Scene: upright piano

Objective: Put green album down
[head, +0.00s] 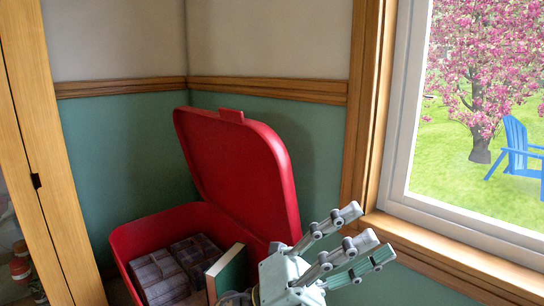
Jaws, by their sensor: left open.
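The green album (232,271) has a green cover with a pale spine and edge. It stands upright, slightly tilted, inside the red box (158,229) at its right side. Its lower part is hidden. My left gripper (364,233) is open and empty, just right of the album and in front of the box's right side. Its fingers point right, away from the album. I cannot tell whether its body touches the box. My right gripper is out of view.
The box's red lid (240,165) stands open against the green wall. Dark grey cases (172,270) fill the left of the box. A wooden window frame (362,120) and sill are close on the right. A wooden panel (42,150) stands at the left.

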